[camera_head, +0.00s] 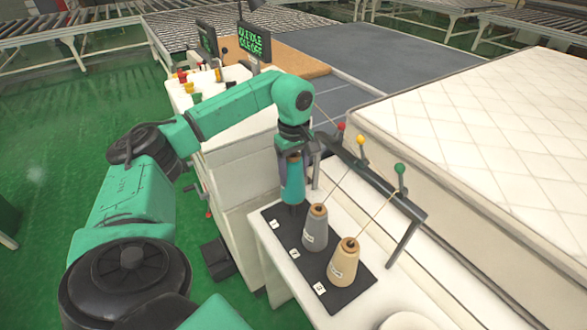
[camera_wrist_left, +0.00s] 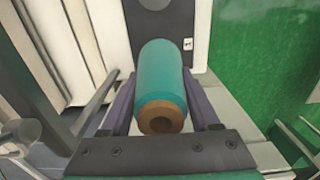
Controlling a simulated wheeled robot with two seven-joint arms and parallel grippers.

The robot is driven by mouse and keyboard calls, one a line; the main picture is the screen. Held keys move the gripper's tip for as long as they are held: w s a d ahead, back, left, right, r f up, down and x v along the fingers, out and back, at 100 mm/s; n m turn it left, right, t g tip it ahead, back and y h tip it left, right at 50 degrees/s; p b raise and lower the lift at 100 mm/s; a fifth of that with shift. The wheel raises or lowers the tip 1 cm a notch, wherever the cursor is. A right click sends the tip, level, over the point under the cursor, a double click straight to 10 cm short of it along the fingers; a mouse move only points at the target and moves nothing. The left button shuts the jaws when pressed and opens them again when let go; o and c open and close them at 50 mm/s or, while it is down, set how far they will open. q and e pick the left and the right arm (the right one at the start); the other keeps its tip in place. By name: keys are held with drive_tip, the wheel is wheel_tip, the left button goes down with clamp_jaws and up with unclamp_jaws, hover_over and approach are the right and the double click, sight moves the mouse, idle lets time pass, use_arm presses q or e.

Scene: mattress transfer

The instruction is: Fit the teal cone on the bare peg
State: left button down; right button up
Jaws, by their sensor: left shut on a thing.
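The teal cone (camera_head: 293,183) is upright between the fingers of my left gripper (camera_head: 296,165), at the far end of the black peg board (camera_head: 312,277). In the left wrist view the teal cone (camera_wrist_left: 162,80) shows its brown top end toward the camera, with a finger of the left gripper (camera_wrist_left: 160,105) on each side. A grey cone (camera_head: 315,228) and a tan cone (camera_head: 343,262) stand on the board nearer to me. My right gripper is not in view.
A dark rail (camera_head: 372,175) with red, yellow and green balls runs beside the board, with threads to the cones. A quilted mattress (camera_head: 480,150) lies to the right. A white cabinet (camera_head: 235,165) with small coloured items stands behind my arm.

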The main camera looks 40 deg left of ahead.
sight(294, 194)
use_arm(q)
drive_tip(key=shift+r, duration=0.1)
idle(0.3)
idle(0.5)
drive_tip(key=shift+p, duration=0.45)
idle(0.3)
drive_tip(key=shift+f+b, duration=0.6)
drive_tip(key=shift+f, duration=0.2)
drive_tip(key=shift+f+b, duration=2.4)
drive_tip(key=shift+f, duration=1.15)
drive_tip(key=shift+c, duration=0.2)
unclamp_jaws()
